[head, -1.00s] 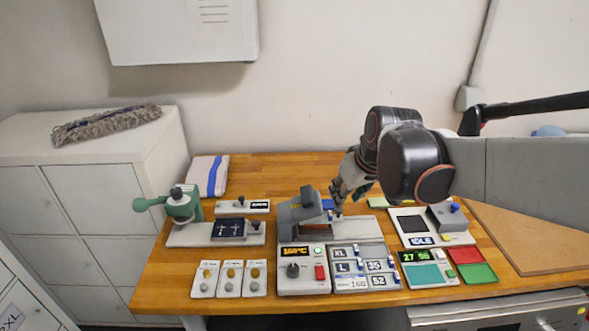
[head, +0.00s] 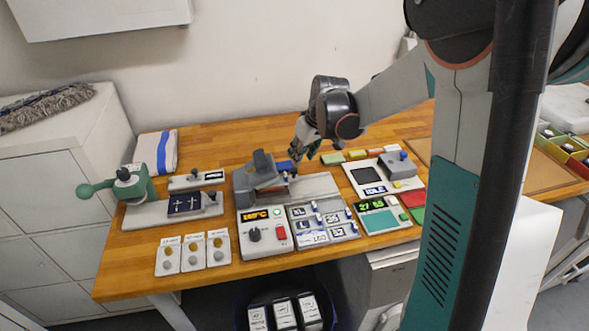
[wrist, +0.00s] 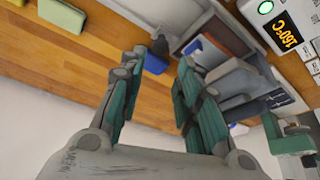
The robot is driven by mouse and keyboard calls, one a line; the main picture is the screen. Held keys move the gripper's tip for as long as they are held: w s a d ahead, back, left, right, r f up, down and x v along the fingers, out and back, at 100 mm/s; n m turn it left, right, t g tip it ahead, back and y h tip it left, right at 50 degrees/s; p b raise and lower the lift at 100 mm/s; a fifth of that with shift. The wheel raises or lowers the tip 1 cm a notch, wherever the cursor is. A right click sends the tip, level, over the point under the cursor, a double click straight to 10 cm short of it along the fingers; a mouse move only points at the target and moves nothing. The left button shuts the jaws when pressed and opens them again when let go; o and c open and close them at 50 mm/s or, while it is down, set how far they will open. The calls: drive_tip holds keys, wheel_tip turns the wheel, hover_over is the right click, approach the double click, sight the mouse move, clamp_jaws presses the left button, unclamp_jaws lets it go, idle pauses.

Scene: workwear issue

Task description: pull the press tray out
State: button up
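The press (head: 242,186) is a grey machine on a long grey base, left of centre on the wooden bench. A reddish-brown plate (wrist: 228,36) sits in its opening in the wrist view; I cannot tell for sure whether it belongs to the tray. The tray's handle cannot be made out clearly.
A control box (head: 254,238) reading 160°C stands before the press, beside a panel of size buttons (head: 322,228). A green hand press (head: 130,184) is at left. A blue object (wrist: 156,63) lies behind the fingers. Bare bench shows behind the press.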

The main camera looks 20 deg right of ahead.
sight(294, 170)
drive_tip(key=b+x, duration=0.2)
drive_tip(key=x, duration=0.7)
drive_tip(key=shift+w, duration=0.1)
